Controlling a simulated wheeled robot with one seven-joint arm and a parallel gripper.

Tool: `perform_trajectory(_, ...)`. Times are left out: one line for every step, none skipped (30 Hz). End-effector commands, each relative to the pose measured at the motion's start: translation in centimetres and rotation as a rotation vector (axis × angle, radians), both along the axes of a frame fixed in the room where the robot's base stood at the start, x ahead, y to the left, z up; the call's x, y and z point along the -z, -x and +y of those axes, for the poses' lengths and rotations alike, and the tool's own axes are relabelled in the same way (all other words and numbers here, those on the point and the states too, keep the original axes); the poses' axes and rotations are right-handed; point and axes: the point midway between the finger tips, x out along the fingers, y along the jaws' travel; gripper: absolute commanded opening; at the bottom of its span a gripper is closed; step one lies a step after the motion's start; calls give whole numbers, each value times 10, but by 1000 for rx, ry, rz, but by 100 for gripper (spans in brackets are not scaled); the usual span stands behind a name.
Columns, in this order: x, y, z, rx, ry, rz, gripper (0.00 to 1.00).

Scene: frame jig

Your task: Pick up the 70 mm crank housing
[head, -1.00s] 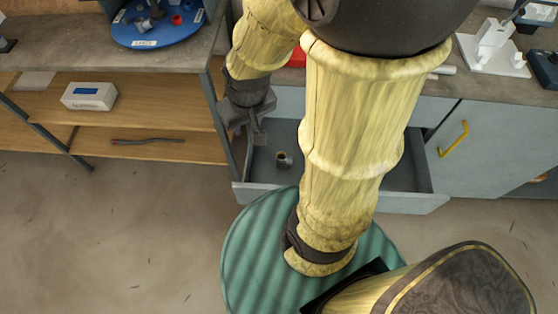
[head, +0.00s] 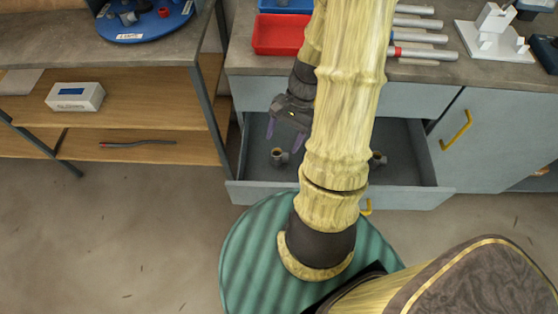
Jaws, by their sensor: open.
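Two small dark grey housings with a brownish inside stand in the open drawer. One housing (head: 278,156) is left of my arm in the head view. The other housing (head: 377,159) is at the right edge of my arm and partly hidden by it. I cannot tell which of them is the 70 mm crank housing. My gripper (head: 284,140) is open and empty above the left part of the drawer, its fingers pointing down. It appears above the left housing, apart from it.
The grey drawer (head: 413,186) stands open below a worktop with a red tray (head: 281,34) and several cylindrical tools (head: 420,38). At left, a shelf holds a white box (head: 75,97) and a dark rod (head: 138,143). A blue turntable (head: 150,27) stands above.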

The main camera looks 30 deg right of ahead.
Motion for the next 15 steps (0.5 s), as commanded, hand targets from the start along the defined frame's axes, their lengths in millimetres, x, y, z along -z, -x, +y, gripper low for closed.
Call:
perform_trajectory(20,3,-9,90,-52,31,61)
perform_trajectory(27,4,-13,141,-83,49,61)
perform_trajectory(36,5,-18,208,-127,70,61)
perform_trajectory(43,6,-22,258,-159,85,61)
perform_trajectory(49,7,-26,310,-194,100,61)
perform_trajectory(59,8,-32,375,-236,115,61)
perform_trajectory(65,8,-36,420,-268,125,61)
perform_trajectory(70,9,-40,465,-299,133,61)
perform_trajectory(77,9,-46,520,-338,142,61)
perform_trajectory(82,9,-49,560,-368,148,61)
perform_trajectory(87,10,-54,600,-396,154,61)
perform_trajectory(94,10,-59,652,-437,160,61)
perform_trajectory(98,11,-64,691,-466,163,61)
perform_trajectory(103,11,-68,729,-498,166,61)
perform_trajectory(110,11,-75,770,-536,162,61)
